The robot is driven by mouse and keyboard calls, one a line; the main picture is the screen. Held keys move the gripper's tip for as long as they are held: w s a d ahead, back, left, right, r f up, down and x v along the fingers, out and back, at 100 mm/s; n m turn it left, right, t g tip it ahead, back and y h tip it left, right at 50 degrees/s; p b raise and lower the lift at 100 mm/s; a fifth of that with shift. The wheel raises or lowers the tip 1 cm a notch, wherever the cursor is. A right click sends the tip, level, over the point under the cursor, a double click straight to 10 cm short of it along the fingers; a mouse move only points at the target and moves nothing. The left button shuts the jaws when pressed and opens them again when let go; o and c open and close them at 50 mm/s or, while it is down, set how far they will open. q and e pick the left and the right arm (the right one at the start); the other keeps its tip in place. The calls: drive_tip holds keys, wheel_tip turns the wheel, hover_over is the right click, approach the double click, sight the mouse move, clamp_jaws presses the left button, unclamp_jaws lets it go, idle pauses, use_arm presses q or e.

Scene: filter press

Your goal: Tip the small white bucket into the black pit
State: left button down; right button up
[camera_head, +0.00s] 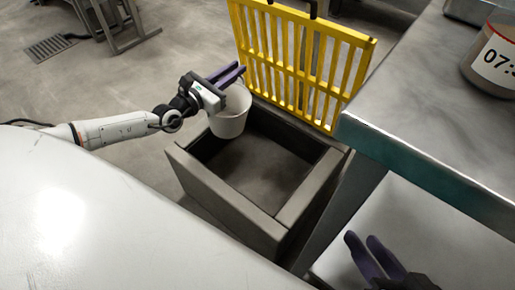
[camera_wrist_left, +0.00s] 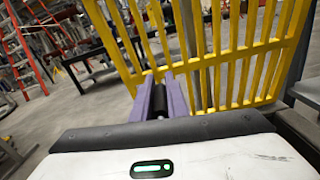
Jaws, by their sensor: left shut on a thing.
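The small white bucket (camera_head: 230,117) hangs nearly upright over the back left part of the black pit (camera_head: 222,198), a dark square box with an open top. My left gripper (camera_head: 229,74) is at the top of the bucket and shut on it. In the left wrist view its purple fingers (camera_wrist_left: 161,96) have a dark cylindrical piece between them, perhaps the handle's grip; the bucket's body is not visible there. The bucket's contents cannot be made out. My right gripper (camera_head: 368,250) is low at the right, its two purple fingers apart and empty.
A yellow grate (camera_head: 300,62) stands raised at the pit's back edge; it fills much of the left wrist view (camera_wrist_left: 222,66). A metal table (camera_head: 430,110) is close on the right, with a container (camera_head: 490,58) on it. Open floor lies left of the pit.

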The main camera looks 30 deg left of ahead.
use_arm(q)
drive_tip(key=shift+w+a+r+n, duration=0.15)
drive_tip(key=shift+a+r+n, duration=0.15)
drive_tip(key=shift+a+n, duration=0.5)
drive_tip(key=shift+w+a+r+n, duration=0.1)
drive_tip(key=shift+a+r+n, duration=0.25)
drive_tip(key=shift+a, duration=0.7)
drive_tip(key=shift+w+a+r+n, duration=0.2)
drive_tip(key=shift+a+n, duration=0.45)
drive_tip(key=shift+a, duration=0.3)
